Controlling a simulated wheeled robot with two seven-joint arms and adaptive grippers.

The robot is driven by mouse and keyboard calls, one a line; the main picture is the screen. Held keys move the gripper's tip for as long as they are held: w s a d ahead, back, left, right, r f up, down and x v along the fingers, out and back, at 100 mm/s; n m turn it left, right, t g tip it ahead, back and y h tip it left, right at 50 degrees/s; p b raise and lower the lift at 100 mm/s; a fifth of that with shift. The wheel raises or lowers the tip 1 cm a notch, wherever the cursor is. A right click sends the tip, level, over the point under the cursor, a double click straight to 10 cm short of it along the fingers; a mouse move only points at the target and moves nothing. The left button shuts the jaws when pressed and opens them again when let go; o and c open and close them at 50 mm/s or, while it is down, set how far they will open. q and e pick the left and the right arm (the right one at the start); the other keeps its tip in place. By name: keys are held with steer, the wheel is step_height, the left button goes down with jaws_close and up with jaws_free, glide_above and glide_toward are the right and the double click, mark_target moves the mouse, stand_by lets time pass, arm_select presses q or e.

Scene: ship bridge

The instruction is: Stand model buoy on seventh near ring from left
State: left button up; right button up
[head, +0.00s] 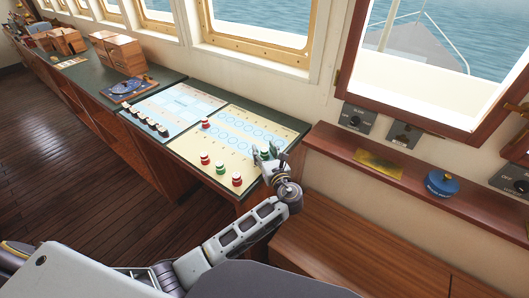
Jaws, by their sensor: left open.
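A pale yellow board (196,150) with two rows of light blue rings lies on the green counter top. A red model buoy (205,123) stands at the board's left side. Near the front edge stand another red buoy (205,158), a green-and-red one (220,167) and a red-and-white one (237,179). My left gripper (269,157) is over the board's right end, with its fingers apart. Something green (265,150) shows at its fingers; I cannot tell whether they touch it. The gripper hides the right-end rings. My right gripper is out of view.
A pale blue chart (180,101) with a row of small dark-and-white pieces (149,124) lies to the left. A wooden ledge (400,183) with a blue round object (442,183) is at right.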

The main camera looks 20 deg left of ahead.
arm_select(q)
steer(key=shift+r, duration=0.15)
steer(key=shift+s+d, duration=0.2)
steer(key=shift+s, duration=0.1)
steer(key=shift+s+d+p, duration=0.4)
steer(key=shift+s+p, duration=0.1)
steer(key=shift+p, duration=0.15)
steer(key=p+v, duration=0.2)
steer(key=v, duration=0.2)
steer(key=shift+s, duration=0.1)
steer(key=p, duration=0.2)
glide_toward(266, 153)
steer(key=shift+s+d, duration=0.15)
steer(key=shift+s, duration=0.1)
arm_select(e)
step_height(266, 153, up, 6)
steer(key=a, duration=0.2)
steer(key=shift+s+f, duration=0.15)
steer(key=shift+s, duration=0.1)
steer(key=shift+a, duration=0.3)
